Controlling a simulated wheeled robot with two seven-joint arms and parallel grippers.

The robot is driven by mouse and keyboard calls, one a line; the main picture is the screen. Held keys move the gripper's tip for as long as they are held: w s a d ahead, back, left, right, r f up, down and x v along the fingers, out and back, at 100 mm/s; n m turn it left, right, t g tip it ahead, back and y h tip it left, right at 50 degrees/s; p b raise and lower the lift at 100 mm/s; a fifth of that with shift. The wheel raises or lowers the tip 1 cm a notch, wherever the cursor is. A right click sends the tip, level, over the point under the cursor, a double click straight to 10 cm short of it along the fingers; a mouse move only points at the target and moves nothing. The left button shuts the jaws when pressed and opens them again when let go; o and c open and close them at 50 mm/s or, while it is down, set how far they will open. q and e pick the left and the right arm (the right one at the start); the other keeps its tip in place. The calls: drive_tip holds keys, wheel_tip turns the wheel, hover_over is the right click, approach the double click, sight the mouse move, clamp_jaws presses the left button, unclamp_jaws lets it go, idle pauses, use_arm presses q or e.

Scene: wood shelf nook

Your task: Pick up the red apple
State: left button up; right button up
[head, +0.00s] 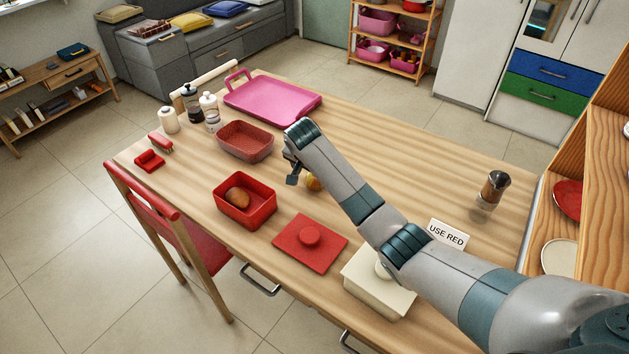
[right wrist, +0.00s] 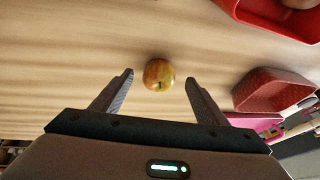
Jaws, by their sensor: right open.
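The apple (head: 313,184) is red and yellow and sits on the wooden table (head: 420,165), partly hidden behind my right arm in the head view. In the right wrist view the whole apple (right wrist: 158,74) shows, stem side visible, between the two finger lines and slightly beyond the tips. My right gripper (head: 292,177) is open and empty, above the table close to the apple. I see no contact between fingers and apple. My left gripper is in neither view.
A red box (head: 246,213) holds a brown, rounded item; its red lid (head: 310,245) lies beside it. A reddish basket (head: 245,153), pink tray (head: 272,105), cream box (head: 362,297), "USE RED" sign (head: 446,235) and moka pot (head: 491,191) also stand on the table. The right middle is clear.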

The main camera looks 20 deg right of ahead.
sight(313, 178)
drive_tip(key=shift+p+x, duration=0.35)
drive_tip(key=shift+x, duration=1.65)
drive_tip(key=shift+d, duration=0.15)
drive_tip(key=shift+r, duration=0.1)
drive_tip(key=shift+c, duration=0.5)
drive_tip(key=c, duration=1.1)
